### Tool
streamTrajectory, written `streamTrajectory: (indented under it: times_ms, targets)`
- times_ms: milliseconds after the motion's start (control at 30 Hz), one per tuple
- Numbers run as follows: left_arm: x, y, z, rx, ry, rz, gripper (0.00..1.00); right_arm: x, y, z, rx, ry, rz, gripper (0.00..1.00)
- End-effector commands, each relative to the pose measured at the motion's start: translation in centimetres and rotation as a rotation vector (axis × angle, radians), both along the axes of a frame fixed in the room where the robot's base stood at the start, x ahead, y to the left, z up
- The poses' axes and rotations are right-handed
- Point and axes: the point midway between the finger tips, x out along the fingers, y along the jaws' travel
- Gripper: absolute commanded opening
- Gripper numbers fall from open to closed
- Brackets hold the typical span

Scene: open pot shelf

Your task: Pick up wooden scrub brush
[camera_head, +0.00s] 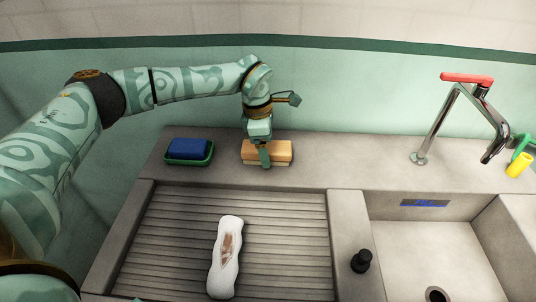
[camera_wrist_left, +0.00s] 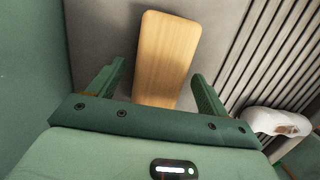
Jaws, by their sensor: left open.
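The wooden scrub brush (camera_head: 281,149) lies on the grey ledge behind the ribbed drainboard, with its plain wooden back up and a paler layer below. My left gripper (camera_head: 265,157) is over its left part, pointing down, and hides some of it. In the left wrist view the brush (camera_wrist_left: 168,48) shows as a long wooden block with rounded corners. The open fingers of the left gripper (camera_wrist_left: 159,72) stand on either side of its near end, with gaps between them and the wood. The right gripper is not in view.
A blue sponge (camera_head: 188,147) sits in a green tray (camera_head: 189,161) left of the brush. A white object with a brown patch (camera_head: 226,256) lies on the ribbed drainboard (camera_head: 285,235). A tap (camera_head: 452,110), a sink (camera_head: 415,250) and a black knob (camera_head: 361,260) are at right.

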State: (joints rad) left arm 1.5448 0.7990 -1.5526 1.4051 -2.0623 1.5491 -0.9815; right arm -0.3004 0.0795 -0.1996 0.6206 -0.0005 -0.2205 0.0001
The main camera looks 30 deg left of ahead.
Motion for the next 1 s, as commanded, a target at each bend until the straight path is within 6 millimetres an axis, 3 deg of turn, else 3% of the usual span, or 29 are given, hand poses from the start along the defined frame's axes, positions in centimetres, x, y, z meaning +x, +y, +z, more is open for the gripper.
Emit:
streamTrajectory:
  times_ms: [67, 300, 500, 833, 1000]
  targets:
    - [0.1, 0.0, -1.6, 0.000, 0.004, 0.002, 0.78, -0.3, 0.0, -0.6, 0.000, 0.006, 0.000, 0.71]
    - [0.1, -0.1, -1.5, 0.001, 0.000, 0.003, 0.78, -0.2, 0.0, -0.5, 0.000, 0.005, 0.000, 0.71]
    - [0.1, -0.1, -1.5, 0.001, 0.001, 0.003, 0.27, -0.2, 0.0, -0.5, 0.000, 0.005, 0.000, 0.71]
    - [0.1, -0.1, -1.2, 0.000, 0.000, 0.003, 0.27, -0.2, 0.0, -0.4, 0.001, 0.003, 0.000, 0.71]
    - [0.1, -0.1, 0.8, 0.000, -0.004, 0.003, 0.28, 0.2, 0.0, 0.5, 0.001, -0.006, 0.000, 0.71]
